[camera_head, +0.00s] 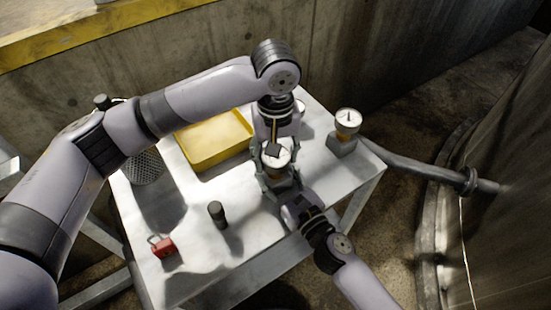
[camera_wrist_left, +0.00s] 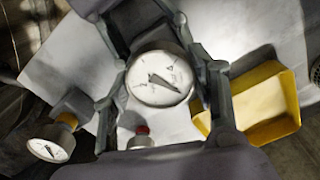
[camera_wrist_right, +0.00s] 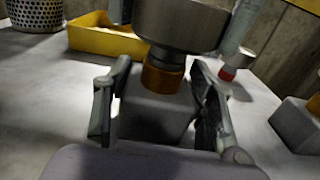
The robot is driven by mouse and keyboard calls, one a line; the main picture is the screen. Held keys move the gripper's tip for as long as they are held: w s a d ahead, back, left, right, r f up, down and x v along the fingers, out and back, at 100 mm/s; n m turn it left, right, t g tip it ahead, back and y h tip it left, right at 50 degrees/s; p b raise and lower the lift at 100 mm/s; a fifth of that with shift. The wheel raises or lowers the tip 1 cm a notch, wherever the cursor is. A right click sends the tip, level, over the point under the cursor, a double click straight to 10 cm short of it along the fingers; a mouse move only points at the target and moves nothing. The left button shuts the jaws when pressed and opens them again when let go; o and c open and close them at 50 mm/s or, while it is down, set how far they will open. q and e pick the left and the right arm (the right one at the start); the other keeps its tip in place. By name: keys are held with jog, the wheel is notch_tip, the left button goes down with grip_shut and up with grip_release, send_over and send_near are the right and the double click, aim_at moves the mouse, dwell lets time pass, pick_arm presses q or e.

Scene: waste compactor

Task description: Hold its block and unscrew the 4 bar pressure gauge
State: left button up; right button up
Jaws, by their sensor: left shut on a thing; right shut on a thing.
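A round white-faced pressure gauge (camera_head: 277,155) stands near the table's right front edge; its dial also shows in the left wrist view (camera_wrist_left: 160,80), but I cannot read its scale. My left gripper (camera_head: 271,150) comes down from above and is shut around the gauge's head. In the right wrist view the gauge's metal case (camera_wrist_right: 185,22) sits above a brass fitting (camera_wrist_right: 162,78) on a grey block (camera_wrist_right: 155,112). My right gripper (camera_head: 283,184) comes from the front, low down, and is shut on the block's sides. The block is mostly hidden in the head view.
A second gauge (camera_head: 347,121) on a block stands to the right. Another gauge (camera_head: 300,107) is partly hidden behind my left gripper. A yellow tray (camera_head: 205,163), mesh cup (camera_head: 146,168), black cylinder (camera_head: 217,212) and red padlock (camera_head: 163,247) are on the table. A pipe (camera_head: 420,171) lies beyond its right edge.

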pick_arm(q)
jog(key=shift+w+n, duration=0.1)
jog(key=shift+n, duration=1)
jog(key=n, duration=0.5)
jog(key=shift+a, duration=0.1)
jog(key=o, duration=1.2)
jog(key=shift+o, duration=0.2)
jog(key=shift+c, duration=0.3)
